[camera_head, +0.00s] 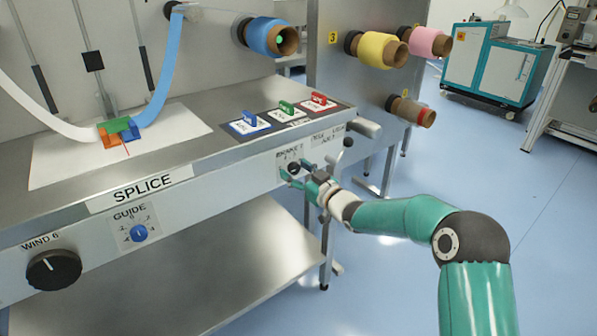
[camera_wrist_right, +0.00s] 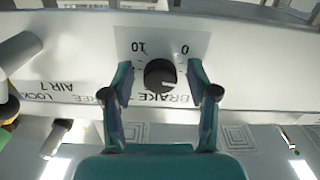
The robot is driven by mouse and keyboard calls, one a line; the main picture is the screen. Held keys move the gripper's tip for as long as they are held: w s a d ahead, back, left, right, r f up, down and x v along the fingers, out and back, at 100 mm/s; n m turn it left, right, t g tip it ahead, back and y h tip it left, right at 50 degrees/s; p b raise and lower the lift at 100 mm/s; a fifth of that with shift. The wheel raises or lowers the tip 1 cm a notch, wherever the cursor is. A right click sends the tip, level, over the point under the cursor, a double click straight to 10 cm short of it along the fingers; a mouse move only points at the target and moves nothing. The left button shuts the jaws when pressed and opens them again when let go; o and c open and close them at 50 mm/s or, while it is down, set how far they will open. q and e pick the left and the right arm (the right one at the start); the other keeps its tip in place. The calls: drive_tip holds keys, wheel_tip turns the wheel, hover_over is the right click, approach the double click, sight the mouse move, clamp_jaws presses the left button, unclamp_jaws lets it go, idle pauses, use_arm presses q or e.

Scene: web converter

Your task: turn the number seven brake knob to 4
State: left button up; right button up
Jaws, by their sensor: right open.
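The brake knob (camera_wrist_right: 160,74) is a small black dial on a white label plate on the machine's front rail. In the right wrist view the label appears upside down, with "BRAKE", "0" and "10" legible. In the head view the brake knob (camera_head: 294,168) is partly hidden by my right gripper. My right gripper (camera_head: 297,177) is open, with its teal fingers on either side of the knob. In the right wrist view the gripper (camera_wrist_right: 160,80) shows a gap between each finger and the knob. The knob's exact setting is too small to read. My left gripper is not in view.
A black wind knob (camera_head: 54,270) and a blue guide knob (camera_head: 139,233) sit further left on the rail. Right of the brake knob is an air lock panel (camera_head: 327,138) with small handles. Coloured rolls (camera_head: 270,38) stick out above. Open floor lies to the right.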

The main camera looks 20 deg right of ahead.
drive_tip(key=c, duration=1.1)
drive_tip(key=shift+d, duration=0.1)
clamp_jaws()
drive_tip(key=shift+m, duration=0.4)
drive_tip(key=m+p, duration=0.2)
drive_tip(key=m, duration=0.2)
drive_tip(key=shift+r, duration=0.15)
drive_tip(key=m+p, duration=0.2)
drive_tip(key=m, duration=0.3)
drive_tip(key=shift+m, duration=0.4)
